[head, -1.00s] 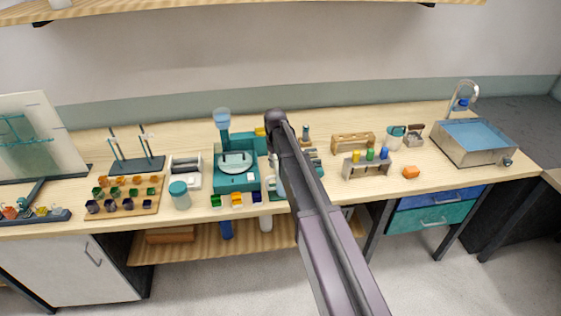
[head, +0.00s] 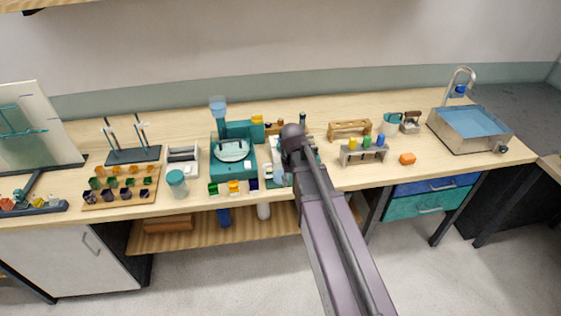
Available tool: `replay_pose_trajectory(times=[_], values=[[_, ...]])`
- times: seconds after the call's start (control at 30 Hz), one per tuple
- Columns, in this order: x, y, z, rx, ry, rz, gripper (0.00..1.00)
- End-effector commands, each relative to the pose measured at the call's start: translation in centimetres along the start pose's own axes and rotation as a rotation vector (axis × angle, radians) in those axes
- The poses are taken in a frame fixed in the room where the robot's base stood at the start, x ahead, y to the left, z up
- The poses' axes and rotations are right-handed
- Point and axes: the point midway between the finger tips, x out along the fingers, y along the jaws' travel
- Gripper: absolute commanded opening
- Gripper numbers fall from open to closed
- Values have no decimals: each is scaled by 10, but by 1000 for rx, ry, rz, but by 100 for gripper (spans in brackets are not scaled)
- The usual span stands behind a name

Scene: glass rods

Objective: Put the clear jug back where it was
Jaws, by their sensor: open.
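A small clear, teal-tinted vessel (head: 390,123), which looks like the jug, stands towards the back of the bench on the right, left of the sink. It is upright, beside a small wooden holder with a dark top. My arm reaches up from the bottom right over the middle of the bench. Its dark rounded joint is right of the teal machine and well left of the vessel. My gripper is not visible, so its place relative to the vessel cannot be told.
The teal machine (head: 232,154) stands mid-bench. The sink (head: 470,130) is at the far right. Bare bench lies around the orange block.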

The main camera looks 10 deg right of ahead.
Motion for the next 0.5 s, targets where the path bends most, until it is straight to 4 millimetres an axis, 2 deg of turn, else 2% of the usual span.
replay_pose_trajectory(times=[0.03,0.2,0.33,0.5], values=[[0,-1,30,26,0,-1,43],[0,-2,82,103,-1,-4,43],[0,-2,105,140,-2,-6,43],[0,-2,113,159,-2,-7,43]])
